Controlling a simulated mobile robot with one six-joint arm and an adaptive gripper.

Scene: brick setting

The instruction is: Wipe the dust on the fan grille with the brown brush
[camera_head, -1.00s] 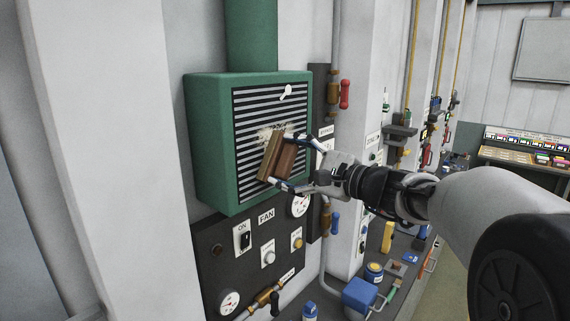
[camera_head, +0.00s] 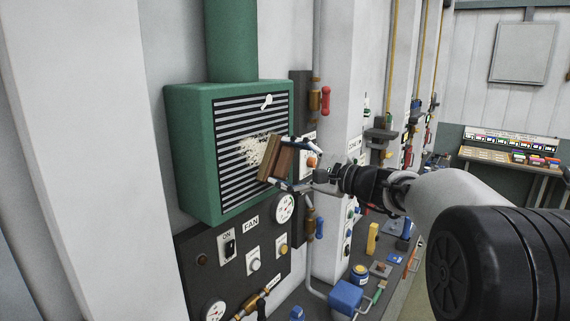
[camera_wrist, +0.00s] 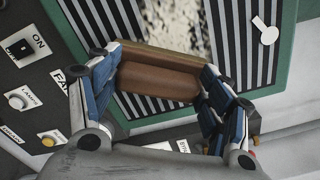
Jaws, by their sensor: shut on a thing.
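The green fan box with its striped grille (camera_head: 232,172) is on the wall in the head view. A pale dust patch (camera_head: 255,150) lies on the grille's middle right. It also shows in the wrist view (camera_wrist: 175,22), beyond the brush. My gripper (camera_head: 285,164) is shut on the brown brush (camera_head: 277,160), with a finger on each end of it. The brush is tilted and sits in front of the grille's right part, at the lower right of the dust. In the wrist view the brush (camera_wrist: 158,80) lies between both fingers. I cannot tell whether its bristles touch the grille.
A black FAN panel (camera_head: 190,262) with an ON switch, buttons and gauges is below the box. A red-handled valve (camera_head: 325,100) and pipes are to the right. A bench with a blue box (camera_head: 345,296) and small items is lower right. A white knob (camera_head: 267,102) is on the grille.

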